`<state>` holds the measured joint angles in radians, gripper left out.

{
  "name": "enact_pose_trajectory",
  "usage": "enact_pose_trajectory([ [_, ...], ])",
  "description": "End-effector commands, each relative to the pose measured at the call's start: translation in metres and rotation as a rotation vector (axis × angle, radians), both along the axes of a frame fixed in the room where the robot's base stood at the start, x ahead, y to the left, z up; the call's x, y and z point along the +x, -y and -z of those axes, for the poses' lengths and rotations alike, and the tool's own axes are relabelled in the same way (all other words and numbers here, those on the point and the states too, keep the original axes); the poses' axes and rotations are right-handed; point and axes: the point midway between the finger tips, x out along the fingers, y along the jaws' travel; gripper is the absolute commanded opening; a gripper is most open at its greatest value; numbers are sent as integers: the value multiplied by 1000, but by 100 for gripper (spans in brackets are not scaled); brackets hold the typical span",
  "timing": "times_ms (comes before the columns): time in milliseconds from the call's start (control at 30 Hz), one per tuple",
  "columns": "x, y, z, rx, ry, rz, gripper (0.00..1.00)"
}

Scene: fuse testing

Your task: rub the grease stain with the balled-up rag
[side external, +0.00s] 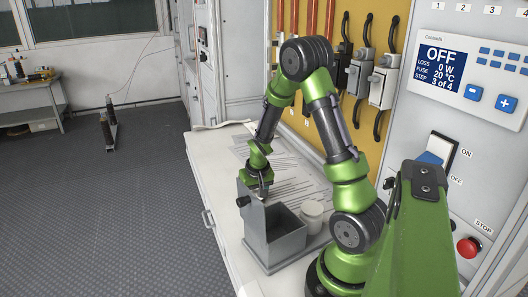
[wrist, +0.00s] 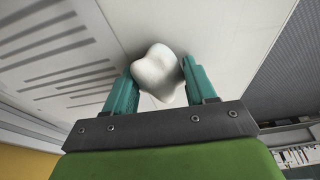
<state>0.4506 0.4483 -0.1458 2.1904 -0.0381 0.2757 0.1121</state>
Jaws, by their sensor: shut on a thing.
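My gripper (wrist: 158,78) is shut on the balled-up rag (wrist: 158,72), a lumpy white ball between the two teal fingers in the wrist view. The rag sits close over a pale, flat surface, with a soft dark patch beside it; I cannot tell whether it touches. In the side view my gripper (side external: 263,190) points down at the tall end of a grey box, and the rag cannot be made out there. I cannot make out a grease stain for certain in either view; the dark patch may be only shadow.
The grey open-topped box (side external: 285,250) stands on the white bench (side external: 205,165), beside a white lidded jar (side external: 312,211). Printed sheets (side external: 290,175) lie behind them. Switchgear (side external: 383,82) and a control panel (side external: 470,75) line the wall on the right.

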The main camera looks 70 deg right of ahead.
Motion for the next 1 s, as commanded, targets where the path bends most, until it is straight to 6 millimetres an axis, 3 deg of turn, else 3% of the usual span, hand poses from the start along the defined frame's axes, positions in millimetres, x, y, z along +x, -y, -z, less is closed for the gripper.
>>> enact_pose_trajectory([
  [1000, 43, 43, 2, -2, 4, 0, 22],
])
